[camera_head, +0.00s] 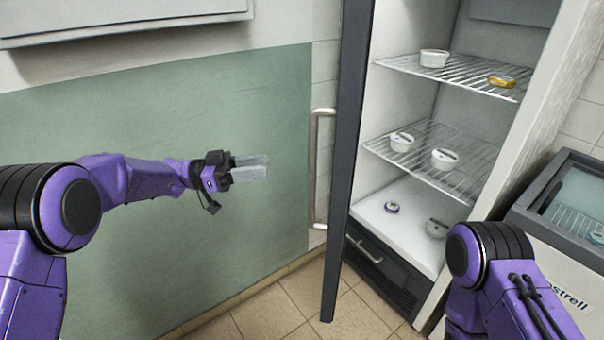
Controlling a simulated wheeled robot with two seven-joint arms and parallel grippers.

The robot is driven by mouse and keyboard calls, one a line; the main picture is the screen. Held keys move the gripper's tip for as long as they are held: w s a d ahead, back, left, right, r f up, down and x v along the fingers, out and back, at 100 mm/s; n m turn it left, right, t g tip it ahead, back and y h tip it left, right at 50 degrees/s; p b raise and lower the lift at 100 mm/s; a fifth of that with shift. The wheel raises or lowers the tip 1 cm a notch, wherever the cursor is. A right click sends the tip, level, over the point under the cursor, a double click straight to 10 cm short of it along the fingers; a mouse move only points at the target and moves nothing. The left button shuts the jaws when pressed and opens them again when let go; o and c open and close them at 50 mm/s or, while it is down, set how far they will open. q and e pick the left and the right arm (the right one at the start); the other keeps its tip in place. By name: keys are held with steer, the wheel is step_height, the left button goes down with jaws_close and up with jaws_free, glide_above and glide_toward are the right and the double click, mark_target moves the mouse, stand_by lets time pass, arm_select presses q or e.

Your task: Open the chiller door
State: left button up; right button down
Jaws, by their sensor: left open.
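The chiller (400,205) stands right of centre with its inside in plain view. Its dark-edged door (345,150) is swung open toward the left, seen nearly edge-on. The pale vertical door handle (313,170) is on the door's left side. My left gripper (250,168) is open and empty, to the left of the handle and apart from it, with its fingers pointing right. Of my right arm (490,265) only purple links show at the lower right; its gripper is out of view.
White tubs (402,142) and a yellow-orange item (501,82) sit on the wire shelves (450,70). More small containers (391,207) are on the chiller floor. A glass-topped cabinet (560,220) stands at right. The green wall (150,240) is behind my left arm; tiled floor (270,312) is clear.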

arm_select(q)
steer(key=s+d+r+m+g+y+p, duration=0.1)
steer(key=d+r+m+g+p, duration=0.1)
steer(key=d, duration=0.8)
steer(key=shift+d+p, duration=0.15)
steer(key=shift+p, duration=0.25)
steer(key=shift+s+r, duration=0.1)
steer(key=shift+s+r, duration=0.1)
jaws_close()
steer(key=shift+a+r, duration=0.15)
steer(key=shift+a, duration=0.05)
